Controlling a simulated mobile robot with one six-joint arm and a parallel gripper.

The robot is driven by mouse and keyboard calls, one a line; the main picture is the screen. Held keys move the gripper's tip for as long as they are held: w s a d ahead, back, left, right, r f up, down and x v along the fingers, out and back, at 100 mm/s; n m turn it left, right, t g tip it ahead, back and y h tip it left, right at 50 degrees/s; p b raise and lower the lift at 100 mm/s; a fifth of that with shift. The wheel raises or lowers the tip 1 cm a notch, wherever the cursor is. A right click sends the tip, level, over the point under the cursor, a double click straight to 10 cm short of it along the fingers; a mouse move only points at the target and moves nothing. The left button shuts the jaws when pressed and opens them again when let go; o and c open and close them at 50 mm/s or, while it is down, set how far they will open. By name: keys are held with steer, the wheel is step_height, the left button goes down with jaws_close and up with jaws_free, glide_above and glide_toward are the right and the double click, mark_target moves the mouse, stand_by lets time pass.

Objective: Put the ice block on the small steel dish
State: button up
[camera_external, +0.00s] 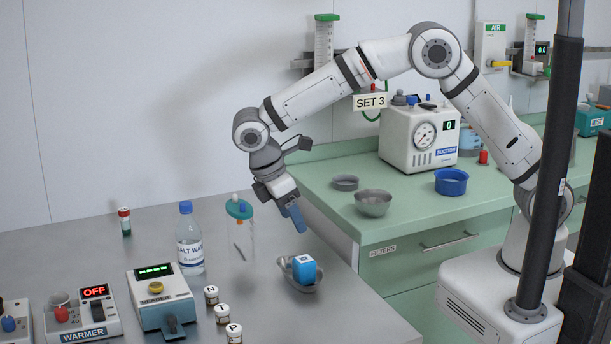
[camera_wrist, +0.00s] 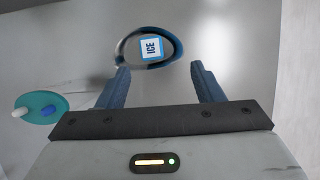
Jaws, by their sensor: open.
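The ice block (camera_external: 304,264), a blue cube with a white label, sits in a steel dish (camera_external: 304,287) on the grey table. In the wrist view the ice block (camera_wrist: 151,48) shows its "ICE" label inside the dish (camera_wrist: 130,54), ahead of the fingertips. My gripper (camera_external: 295,217) is open and empty, above the table and the block, pointing down. Its two blue fingers also show apart in the wrist view (camera_wrist: 160,72). A small shallow steel dish (camera_external: 345,183) and a larger steel bowl (camera_external: 373,204) stand on the green counter.
A clear jar with a teal lid (camera_external: 239,209) and a salt water bottle (camera_external: 189,240) stand left of the block. Several small labelled pots (camera_external: 221,313) and devices (camera_external: 163,303) stand at front left. A blue tub (camera_external: 451,183) and suction unit (camera_external: 418,138) stand on the counter.

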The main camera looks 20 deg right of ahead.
steer(key=w+d+r+m+y, duration=0.1)
steer(key=w+d+r+m, duration=0.15)
steer(key=d, duration=0.55)
steer(key=w+d+r+m+y, duration=0.1)
steer(key=w+d+r+m, duration=0.2)
steer(key=d, duration=0.4)
steer(key=w+d+r+m+y, duration=0.1)
steer(key=w+d+r+m, duration=0.15)
steer(key=d+r, duration=0.4)
steer(key=s+d+m+t, duration=0.1)
steer(key=s+d+m, duration=0.2)
steer(key=d, duration=0.5)
steer(key=s+d+m+t+y, duration=0.1)
steer(key=s+d+m, duration=0.2)
steer(key=d, duration=0.6)
steer(key=s+d+f+m+t, duration=0.1)
steer(key=s+d+m, duration=0.3)
steer(key=d, duration=0.4)
steer(key=shift+d, duration=0.3)
